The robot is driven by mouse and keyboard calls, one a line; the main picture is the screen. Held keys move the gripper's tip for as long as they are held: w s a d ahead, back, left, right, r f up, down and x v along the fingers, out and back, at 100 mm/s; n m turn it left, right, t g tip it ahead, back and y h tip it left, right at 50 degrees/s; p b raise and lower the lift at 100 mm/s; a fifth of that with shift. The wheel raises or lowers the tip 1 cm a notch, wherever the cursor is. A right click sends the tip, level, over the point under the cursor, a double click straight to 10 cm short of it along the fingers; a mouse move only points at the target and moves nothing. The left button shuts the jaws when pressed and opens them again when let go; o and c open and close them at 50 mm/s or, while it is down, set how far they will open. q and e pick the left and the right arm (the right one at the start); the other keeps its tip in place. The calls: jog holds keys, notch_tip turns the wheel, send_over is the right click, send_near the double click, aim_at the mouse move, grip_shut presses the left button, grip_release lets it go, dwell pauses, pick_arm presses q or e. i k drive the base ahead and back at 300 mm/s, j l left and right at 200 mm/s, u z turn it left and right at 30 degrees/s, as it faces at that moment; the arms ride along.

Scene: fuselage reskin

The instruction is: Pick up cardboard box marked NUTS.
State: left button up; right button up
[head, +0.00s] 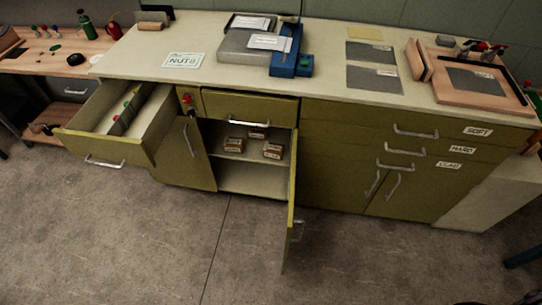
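Several small brown cardboard boxes sit on the shelf inside the open cupboard (255,185). One box (234,145) is at the left, one (273,151) at the front right, and one (257,134) farther back. Their pale labels are too small to read, so I cannot tell which is marked NUTS. A flat white card (183,60) reading NUTS lies on the countertop at the left. Neither of my grippers is in view.
The cupboard's right door (291,200) stands open towards me, and its left door (186,155) is also open. A drawer (105,148) at the left is pulled out over the floor. The countertop (330,88) holds grey plates and a blue tool (285,60). The floor in front is clear.

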aim_at(231, 145)
jog(key=i+j, duration=0.4)
jog(key=j, duration=0.15)
jog(key=i+j, duration=0.4)
jog(key=j, duration=0.15)
jog(key=i+j, duration=0.4)
jog(key=j, duration=0.2)
jog(key=i+j, duration=0.1)
jog(key=i, duration=0.35)
